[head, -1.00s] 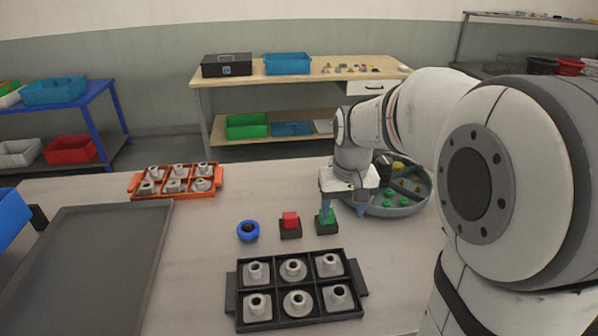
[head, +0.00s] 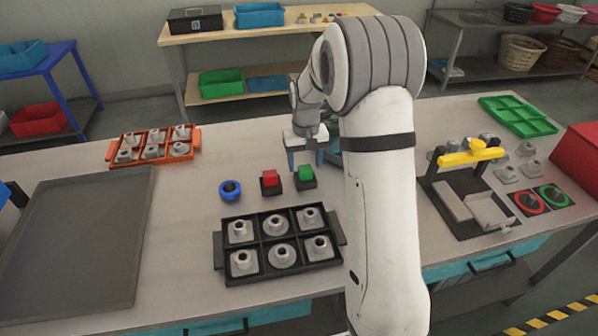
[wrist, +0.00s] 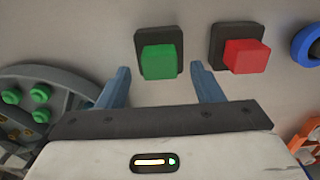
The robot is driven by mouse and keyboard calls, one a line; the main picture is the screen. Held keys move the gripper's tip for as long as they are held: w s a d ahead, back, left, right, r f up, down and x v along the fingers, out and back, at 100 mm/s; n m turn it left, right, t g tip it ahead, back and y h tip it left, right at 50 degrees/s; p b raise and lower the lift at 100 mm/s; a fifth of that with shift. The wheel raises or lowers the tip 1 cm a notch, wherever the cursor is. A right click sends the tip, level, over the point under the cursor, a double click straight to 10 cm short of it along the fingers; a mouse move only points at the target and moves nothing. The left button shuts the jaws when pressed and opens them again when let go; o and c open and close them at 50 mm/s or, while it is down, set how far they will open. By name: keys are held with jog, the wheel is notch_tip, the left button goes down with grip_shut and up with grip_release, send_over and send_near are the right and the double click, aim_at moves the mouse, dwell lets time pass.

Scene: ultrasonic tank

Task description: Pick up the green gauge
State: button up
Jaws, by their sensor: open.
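The green gauge (head: 306,174) looks like a green block on a small dark square base, standing on the table just right of a red block (head: 270,178) on a similar base. In the wrist view the green gauge (wrist: 159,62) shows between and beyond the fingertips, and the red block (wrist: 246,55) lies to its right. My gripper (head: 305,158) is open and empty, with its two blue fingers apart, just behind the green gauge in the head view. In the wrist view my gripper (wrist: 160,68) has a finger on either side of the green block, with no visible contact.
A blue ring-shaped part (head: 230,189) sits left of the red block. A black tray (head: 216,250) of grey parts stands in front. A round dish (wrist: 70,78) with green pieces lies close by one finger. A yellow-topped fixture (head: 470,155) stands right of my arm.

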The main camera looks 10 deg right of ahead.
jog(key=shift+f, duration=1.2)
jog(key=c, duration=1.1)
